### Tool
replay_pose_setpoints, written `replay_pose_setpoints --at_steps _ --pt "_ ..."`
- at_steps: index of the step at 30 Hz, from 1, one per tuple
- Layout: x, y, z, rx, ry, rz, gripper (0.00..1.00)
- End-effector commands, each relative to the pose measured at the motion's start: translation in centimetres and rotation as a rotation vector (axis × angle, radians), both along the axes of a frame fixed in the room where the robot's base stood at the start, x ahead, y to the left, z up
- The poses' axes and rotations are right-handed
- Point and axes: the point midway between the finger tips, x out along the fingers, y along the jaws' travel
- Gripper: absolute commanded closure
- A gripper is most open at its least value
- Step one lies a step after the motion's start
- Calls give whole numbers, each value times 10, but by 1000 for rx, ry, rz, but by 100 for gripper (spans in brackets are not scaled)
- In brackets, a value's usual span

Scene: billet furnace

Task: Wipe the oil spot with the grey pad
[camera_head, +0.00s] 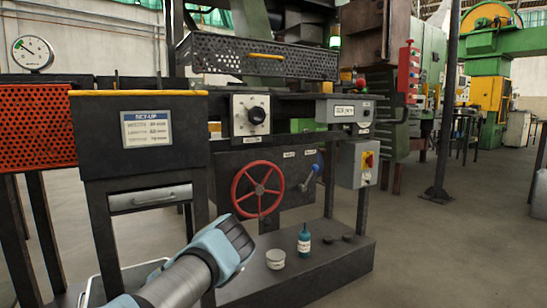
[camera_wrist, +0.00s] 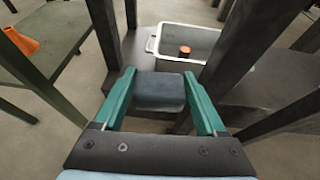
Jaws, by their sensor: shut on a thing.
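My gripper (camera_wrist: 159,75) has green fingers, shut on the grey pad (camera_wrist: 160,95), a dark block held between the fingertips in the wrist view. In the head view my arm reaches in from the bottom, and its blue-grey wrist (camera_head: 215,252) is in front of the machine's base; the fingers and pad cannot be made out there. I cannot make out an oil spot in either view.
In the wrist view a grey bin (camera_wrist: 212,58) holds a reddish-brown round thing (camera_wrist: 184,51), beyond dark frame legs. In the head view a white tub (camera_head: 275,260), a teal bottle (camera_head: 304,242) and dark discs (camera_head: 333,239) stand on the plinth by a red handwheel (camera_head: 235,190).

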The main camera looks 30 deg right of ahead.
Motion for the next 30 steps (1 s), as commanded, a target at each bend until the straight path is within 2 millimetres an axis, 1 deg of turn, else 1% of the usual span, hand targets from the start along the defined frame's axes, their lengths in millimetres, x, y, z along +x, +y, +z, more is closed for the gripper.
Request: replay_pose_setpoints --at_steps 1,30 --pt "0 0 31 0 0 -1 86" --pt "0 0 311 0 0 0 86"
